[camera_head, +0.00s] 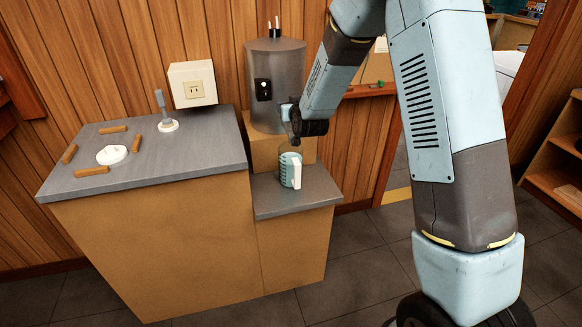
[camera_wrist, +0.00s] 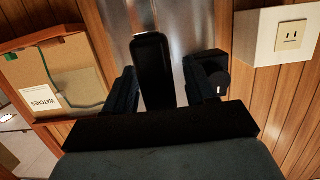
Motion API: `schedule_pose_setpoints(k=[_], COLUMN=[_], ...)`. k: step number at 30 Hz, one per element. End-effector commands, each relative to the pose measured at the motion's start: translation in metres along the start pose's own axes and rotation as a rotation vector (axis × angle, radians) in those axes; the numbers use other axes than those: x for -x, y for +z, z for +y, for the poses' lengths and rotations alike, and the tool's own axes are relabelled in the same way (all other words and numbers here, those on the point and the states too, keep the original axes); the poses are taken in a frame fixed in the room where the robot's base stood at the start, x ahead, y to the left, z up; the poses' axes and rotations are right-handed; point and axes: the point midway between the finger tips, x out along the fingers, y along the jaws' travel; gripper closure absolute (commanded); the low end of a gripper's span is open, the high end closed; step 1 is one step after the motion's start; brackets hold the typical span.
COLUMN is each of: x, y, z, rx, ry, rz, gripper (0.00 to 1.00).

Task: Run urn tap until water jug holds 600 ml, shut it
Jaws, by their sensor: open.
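The urn (camera_head: 276,62) is a grey metal cylinder on a raised wooden block, with a black dial panel (camera_head: 263,89) on its front. The water jug (camera_head: 290,168), pale teal with dark marks and a white handle, stands upright on the lower counter below my gripper (camera_head: 291,122). Its water level cannot be read. In the wrist view, my gripper (camera_wrist: 163,85) is open, its fingers on either side of an upright black bar (camera_wrist: 152,68), apparently the tap's lever. Whether they touch it cannot be told. The spout is hidden in the head view.
A higher grey counter (camera_head: 200,150) stands left, with a white round piece (camera_head: 112,155), several brown sticks and an upright grey lever (camera_head: 162,105) on a white base. A white socket box (camera_head: 192,84) is on the wall. A shelf unit (camera_head: 556,150) is far right.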

Motion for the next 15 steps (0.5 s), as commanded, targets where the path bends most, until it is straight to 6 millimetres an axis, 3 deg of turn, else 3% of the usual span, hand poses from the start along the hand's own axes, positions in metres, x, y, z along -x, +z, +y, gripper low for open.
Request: schedule_pose_setpoints(k=[15], x=[0.0050], y=[0.0013], z=[0.0000], rx=[0.000], ry=[0.000], rz=[-0.001], gripper=[0.45])
